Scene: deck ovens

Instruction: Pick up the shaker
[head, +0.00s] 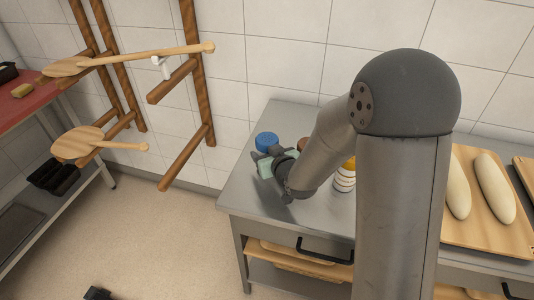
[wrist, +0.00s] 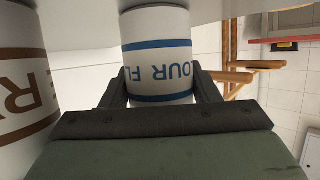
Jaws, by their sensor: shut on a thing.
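The shaker held is white with blue bands and blue, upside-down lettering reading "OUR FL" in the wrist view (wrist: 157,30). Its blue lid (head: 266,140) shows in the head view near the counter's back left corner. My gripper (wrist: 158,88) has a finger on each side of the shaker and is shut on it. In the head view my gripper (head: 272,160) comes from the right and hides most of the shaker's body. Whether its base touches the counter I cannot tell.
A brown-banded shaker (wrist: 25,90) stands close beside the held one. A shaker with an orange-yellow lid (head: 347,165) stands further right, partly behind my arm. Dough loaves (head: 494,187) lie on a board at right. Wooden peels (head: 90,143) hang on a wall rack at left.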

